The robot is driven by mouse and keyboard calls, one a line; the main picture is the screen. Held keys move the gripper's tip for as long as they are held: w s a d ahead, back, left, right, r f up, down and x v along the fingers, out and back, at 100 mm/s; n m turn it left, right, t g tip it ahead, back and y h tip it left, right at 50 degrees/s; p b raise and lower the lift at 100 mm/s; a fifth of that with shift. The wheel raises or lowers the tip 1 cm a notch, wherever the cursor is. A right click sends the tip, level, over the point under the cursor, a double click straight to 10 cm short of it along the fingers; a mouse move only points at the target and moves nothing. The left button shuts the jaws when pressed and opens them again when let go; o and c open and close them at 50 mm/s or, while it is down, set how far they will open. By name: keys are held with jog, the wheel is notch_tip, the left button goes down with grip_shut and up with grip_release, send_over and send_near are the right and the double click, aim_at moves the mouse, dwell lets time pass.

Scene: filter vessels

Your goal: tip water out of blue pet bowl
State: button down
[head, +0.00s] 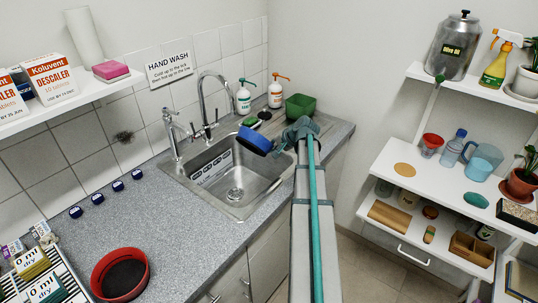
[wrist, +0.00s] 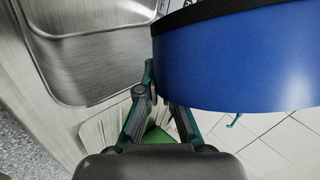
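The blue pet bowl (head: 255,141) is in the air over the right part of the steel sink (head: 207,190) in the head view. My gripper (head: 278,143) comes in from the right and is shut on the bowl's side. In the wrist view the bowl (wrist: 240,62) fills the upper right, and my gripper's fingers (wrist: 158,96) close together at its left edge. The bowl's inside is mostly hidden, and I cannot see any water in it or falling from it.
A chrome tap (head: 207,110) stands behind the sink. A green container (head: 300,106) and two pump bottles stand at the back of the counter. A red bowl (head: 120,275) sits at the front left. Loaded shelves (head: 440,180) are on the right.

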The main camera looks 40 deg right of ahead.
notch_tip(320, 180, up, 2)
jog(key=n+h+b, duration=0.1)
jog(key=n+t+h+b, duration=0.1)
jog(key=h+b, duration=0.1)
jog(key=shift+s+a+r+b, duration=0.1)
jog(key=shift+a+b, duration=0.05)
jog(key=shift+b, duration=0.15)
jog(key=r+h+b, duration=0.1)
jog(key=n+t+h+b, duration=0.1)
jog(key=b, duration=0.1)
jog(key=shift+a+r+b, duration=0.3)
jog(key=shift+r, duration=0.05)
notch_tip(320, 180, up, 6)
jog(key=a+n+t+h+b, duration=0.1)
jog(key=n+h, duration=0.1)
jog(key=shift+s+r+h, duration=0.15)
jog(key=shift+r+h, duration=0.05)
jog(key=shift+h, duration=0.2)
